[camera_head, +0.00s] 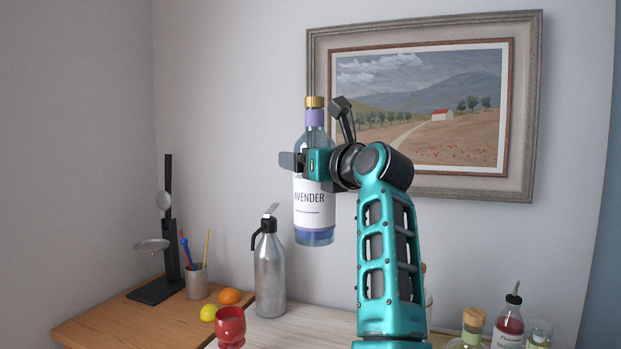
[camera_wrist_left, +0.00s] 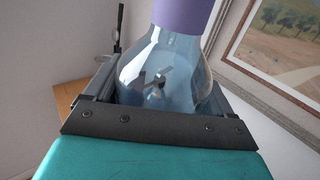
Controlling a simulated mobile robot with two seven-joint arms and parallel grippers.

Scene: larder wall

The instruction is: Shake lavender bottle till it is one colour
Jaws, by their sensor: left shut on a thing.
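The lavender bottle (camera_head: 314,212) is held upright in the air in front of the wall, above the counter. It has a gold cap, a purple neck band and a white label reading "LAVENDER", partly covered by my gripper. Below the label a violet-blue band shows over a paler blue base. Above the label the glass looks pale grey-blue. My left gripper (camera_head: 306,165) is shut around the bottle's upper body. In the left wrist view the bottle's clear blue-grey shoulder (camera_wrist_left: 160,75) sits between the fingers. My right gripper is in neither view.
A steel flask (camera_head: 270,270) stands on the counter below the bottle. A red goblet (camera_head: 230,326), a lemon (camera_head: 208,312), an orange (camera_head: 229,296), a pencil cup (camera_head: 197,283) and a black stand (camera_head: 168,240) are left. Small bottles (camera_head: 508,328) stand right. A framed painting (camera_head: 425,188) hangs behind.

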